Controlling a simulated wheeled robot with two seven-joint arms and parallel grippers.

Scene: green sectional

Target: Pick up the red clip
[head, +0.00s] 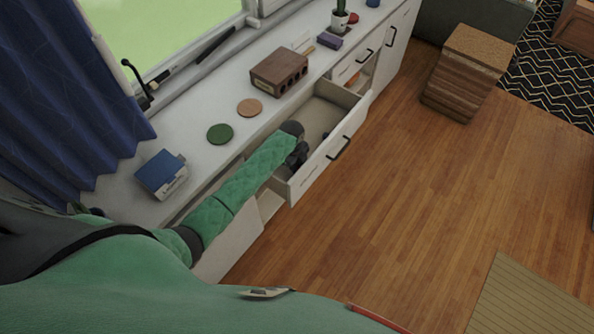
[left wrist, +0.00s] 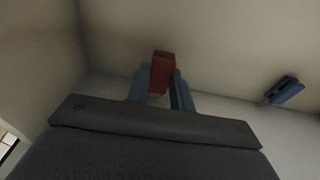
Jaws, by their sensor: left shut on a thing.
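The red clip (left wrist: 162,68) is between the fingertips of my left gripper (left wrist: 161,82) in the left wrist view. The gripper is shut on it, inside an open drawer. I cannot tell whether the clip still touches the drawer floor. In the head view my left gripper (head: 297,158) reaches into the drawer (head: 325,112) from the left, and the clip is hidden there. My right gripper is not in view.
A blue clip (left wrist: 283,90) lies in the drawer, right of my left gripper. The drawer walls are close around. On the counter are a wooden block with holes (head: 279,72), a green coaster (head: 220,133), a tan coaster (head: 249,107) and a blue box (head: 161,175).

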